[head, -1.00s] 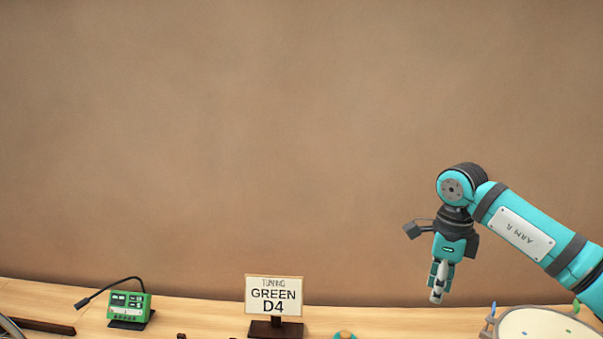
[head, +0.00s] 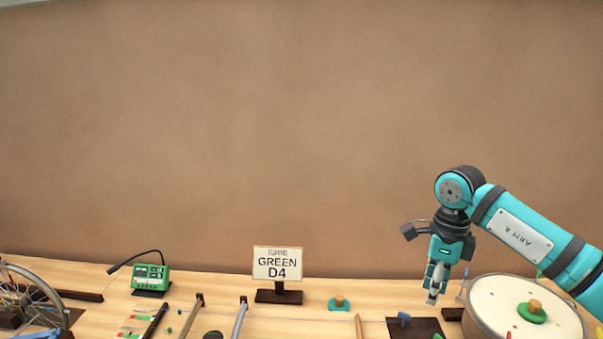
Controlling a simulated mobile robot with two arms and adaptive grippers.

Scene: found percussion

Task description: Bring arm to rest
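My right gripper (head: 433,297) hangs from the teal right arm at the right of the head view, pointing down. It is above the back of the wooden table (head: 210,287), left of the drum. Its fingers are small and seen nearly edge-on, so I cannot tell whether they are open or shut. I see no object clearly held in it. My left arm and gripper are not in view.
A drum (head: 493,307) with a green wooden-knobbed piece (head: 532,311) on it stands at the right. A "TUNING GREEN D4" sign (head: 278,264), a green tuner (head: 150,279), a teal knobbed piece (head: 339,303) and a bicycle wheel (head: 30,300) line the table.

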